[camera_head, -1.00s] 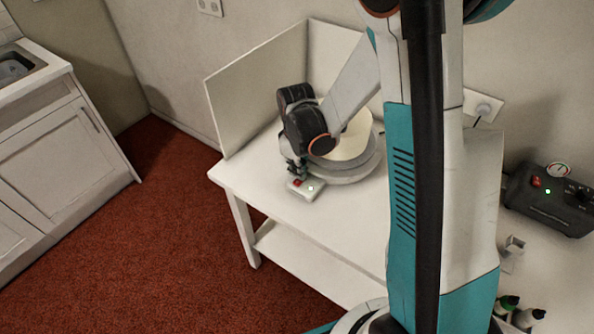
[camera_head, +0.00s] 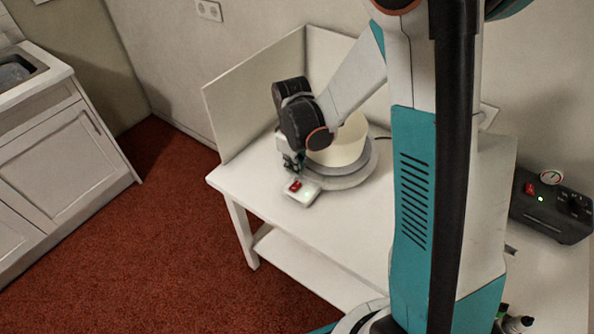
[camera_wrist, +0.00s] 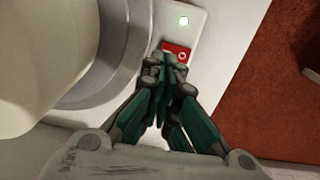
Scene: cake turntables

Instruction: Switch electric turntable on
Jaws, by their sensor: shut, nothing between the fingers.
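The electric turntable (camera_head: 352,181) is a grey round base on the white table, with a cream-coloured cylinder (camera_head: 345,148) on top. In the wrist view the red switch (camera_wrist: 180,53) and the bright indicator (camera_wrist: 184,20) lie just beyond my fingertips. My gripper (camera_head: 290,164) is shut and empty, pointing down beside the switch. In the wrist view its fingertips (camera_wrist: 163,62) cover part of the switch; I cannot tell whether they touch it.
The white table (camera_head: 330,230) has a raised panel (camera_head: 255,95) along its left back side. A black device (camera_head: 552,210) with a gauge and a green light stands at the right, near bottles (camera_head: 517,324). Red carpet (camera_head: 130,230) lies open at the left.

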